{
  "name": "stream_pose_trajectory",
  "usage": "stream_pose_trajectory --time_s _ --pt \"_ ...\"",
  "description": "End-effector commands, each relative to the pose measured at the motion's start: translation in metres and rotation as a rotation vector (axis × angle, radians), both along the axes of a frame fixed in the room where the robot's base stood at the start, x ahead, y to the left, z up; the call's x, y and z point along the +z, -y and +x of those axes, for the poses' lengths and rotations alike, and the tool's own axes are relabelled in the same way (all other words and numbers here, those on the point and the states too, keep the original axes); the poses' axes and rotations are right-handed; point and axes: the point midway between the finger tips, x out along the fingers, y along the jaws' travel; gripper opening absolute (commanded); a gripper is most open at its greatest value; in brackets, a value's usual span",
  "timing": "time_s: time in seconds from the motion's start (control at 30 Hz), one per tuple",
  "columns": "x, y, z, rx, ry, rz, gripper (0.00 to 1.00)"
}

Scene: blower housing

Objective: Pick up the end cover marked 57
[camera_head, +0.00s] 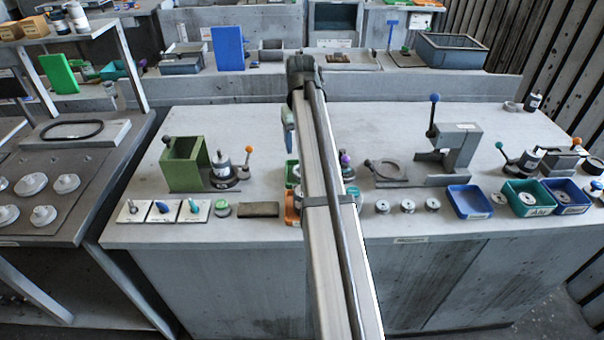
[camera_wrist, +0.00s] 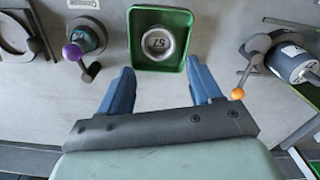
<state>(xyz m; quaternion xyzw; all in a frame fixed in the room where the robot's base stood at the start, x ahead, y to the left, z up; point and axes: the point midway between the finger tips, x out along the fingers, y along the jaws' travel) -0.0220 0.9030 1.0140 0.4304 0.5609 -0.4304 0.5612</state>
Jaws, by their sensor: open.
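The end cover marked 57 (camera_wrist: 157,42) is a round silver-grey disc with its number upside down in the wrist view. It lies inside a small green tray (camera_wrist: 136,57). My gripper (camera_wrist: 160,70) has two blue fingers spread apart with nothing between them. In the wrist view the fingertips are just below the tray's near edge, one toward each side. I cannot tell their height above it. In the head view my arm covers most of the tray (camera_head: 291,172), and the cover is hidden there.
A purple-knobbed fixture (camera_wrist: 83,39) stands left of the tray in the wrist view. An orange-knobbed lever (camera_wrist: 238,93) and a grey cylinder (camera_wrist: 292,63) stand to the right. In the head view, several round parts and a blue tray (camera_head: 470,202) line the bench front.

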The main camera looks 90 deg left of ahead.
Motion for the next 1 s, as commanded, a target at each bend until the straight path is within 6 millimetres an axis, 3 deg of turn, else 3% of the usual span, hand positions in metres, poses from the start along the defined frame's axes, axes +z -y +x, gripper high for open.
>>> stream_pose_trajectory --time_s 0.17,0.47,0.8,1.0 --pt "-0.029 0.001 0.000 0.000 0.000 -0.001 0.64" --pt "-0.046 0.000 0.001 0.000 0.000 0.000 0.64" --pt "-0.086 -0.001 0.002 0.000 -0.001 0.000 0.64" --pt "-0.089 -0.002 0.002 0.000 -0.001 0.001 0.64"
